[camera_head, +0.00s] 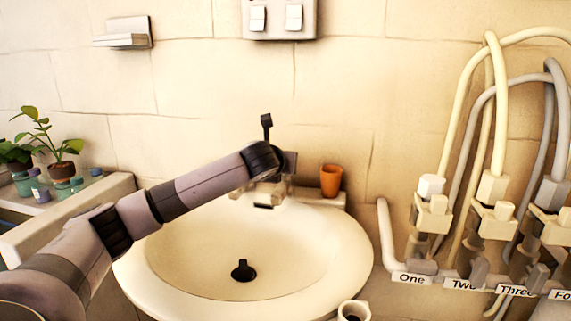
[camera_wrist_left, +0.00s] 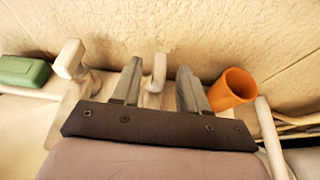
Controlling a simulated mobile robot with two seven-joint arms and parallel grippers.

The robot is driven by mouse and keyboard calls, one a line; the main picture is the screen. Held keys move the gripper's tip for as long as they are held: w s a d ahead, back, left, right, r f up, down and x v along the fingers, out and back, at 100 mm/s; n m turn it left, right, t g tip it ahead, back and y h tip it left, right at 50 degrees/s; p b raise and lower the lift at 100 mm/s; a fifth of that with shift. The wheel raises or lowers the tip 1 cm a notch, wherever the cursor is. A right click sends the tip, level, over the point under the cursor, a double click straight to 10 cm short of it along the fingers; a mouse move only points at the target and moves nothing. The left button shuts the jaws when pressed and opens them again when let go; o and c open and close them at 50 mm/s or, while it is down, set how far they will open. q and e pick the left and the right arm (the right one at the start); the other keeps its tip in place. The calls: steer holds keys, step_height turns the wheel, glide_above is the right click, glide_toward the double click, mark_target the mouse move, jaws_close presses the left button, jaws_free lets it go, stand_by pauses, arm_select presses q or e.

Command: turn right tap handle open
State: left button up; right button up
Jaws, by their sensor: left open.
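The tap (camera_head: 264,195) stands at the back of the white basin, mostly hidden behind my left wrist in the head view. In the left wrist view a pale upright piece, which looks like the right tap handle (camera_wrist_left: 158,70), shows between the two fingers of my left gripper (camera_wrist_left: 158,68). The fingers are apart, with a gap on each side of the handle. Another pale tap part (camera_wrist_left: 70,58) stands to the left, outside the fingers. In the head view my left gripper (camera_head: 287,163) is over the tap, its fingertips hard to make out. My right gripper is not in view.
An orange cup (camera_head: 331,180) stands close to the right of my left gripper. The basin (camera_head: 340,260) holds a dark drain plug (camera_head: 243,271). A green object (camera_wrist_left: 22,71) lies at the left. Labelled hose valves (camera_head: 495,220) are at the right; potted plants (camera_head: 62,170) at the left.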

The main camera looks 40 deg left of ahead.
arm_select(q)
steer(key=shift+x, duration=1.6)
jaws_close()
